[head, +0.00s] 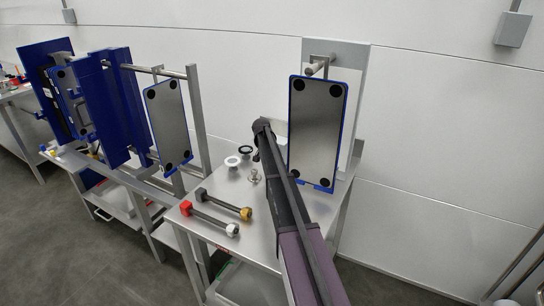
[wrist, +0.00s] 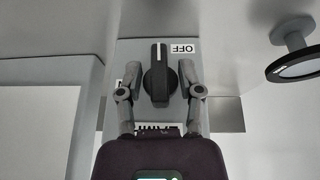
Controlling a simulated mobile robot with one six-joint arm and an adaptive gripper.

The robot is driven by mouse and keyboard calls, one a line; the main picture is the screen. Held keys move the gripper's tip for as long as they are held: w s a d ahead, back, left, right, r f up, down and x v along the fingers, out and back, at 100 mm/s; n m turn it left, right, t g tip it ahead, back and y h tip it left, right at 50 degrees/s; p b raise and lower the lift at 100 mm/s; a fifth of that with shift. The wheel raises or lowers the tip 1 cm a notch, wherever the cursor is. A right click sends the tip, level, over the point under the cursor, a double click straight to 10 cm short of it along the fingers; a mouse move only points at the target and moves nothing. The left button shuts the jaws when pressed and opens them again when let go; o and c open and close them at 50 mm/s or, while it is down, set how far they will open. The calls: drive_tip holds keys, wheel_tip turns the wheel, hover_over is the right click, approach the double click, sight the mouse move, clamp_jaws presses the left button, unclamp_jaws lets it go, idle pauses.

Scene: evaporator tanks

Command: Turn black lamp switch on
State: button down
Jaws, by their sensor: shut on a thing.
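The black lamp switch (wrist: 159,78) is a round rotary knob with a raised bar on a grey panel in the wrist view. Its bar stands upright in the picture, with a light line at its upper end. A white OFF label (wrist: 182,48) is just up and right of it. My gripper (wrist: 160,70) has one finger on each side of the knob and is shut on it. Another small label at the left is mostly covered by the left finger. In the head view my arm hides the switch.
A round disc on a stem (wrist: 296,62) is at the right of the wrist view. In the head view, a blue-edged plate (head: 317,130) hangs by my arm. Two tools, one red-ended (head: 208,218) and one dark (head: 222,204), lie on the metal table (head: 208,245).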

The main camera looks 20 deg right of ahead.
drive_tip(key=shift+w, duration=0.1)
drive_tip(key=g+h, duration=0.1)
drive_tip(key=g+h+b, duration=0.1)
drive_tip(key=g, duration=0.1)
drive_tip(key=shift+w+a+f+n+b, duration=0.1)
drive_tip(key=shift+w+f+n+b, duration=0.1)
drive_tip(key=shift+n+b, duration=0.15)
drive_tip(key=g+h+b, duration=0.2)
drive_tip(key=n+g+h+b, duration=0.1)
drive_tip(key=b, duration=0.1)
drive_tip(key=shift+a+f, duration=0.1)
drive_tip(key=shift+f, duration=0.15)
drive_tip(key=n+g+h+b, duration=0.1)
drive_tip(key=g+h+b, duration=0.1)
drive_tip(key=b, duration=0.3)
drive_tip(key=shift+g+h, duration=0.3)
drive_tip(key=shift+h, duration=0.2)
drive_tip(key=shift+r+n+g+h+b, duration=0.15)
drive_tip(key=shift+n+g+h+b, duration=0.2)
drive_tip(key=shift+g+h+b, duration=0.6)
drive_tip(key=shift+r+t+b, duration=0.1)
drive_tip(key=shift+t+b, duration=0.15)
drive_tip(key=shift+b, duration=0.1)
drive_tip(key=c, duration=0.6)
unclamp_jaws()
drive_tip(key=shift+c, duration=0.2)
drive_tip(key=shift+s, duration=0.1)
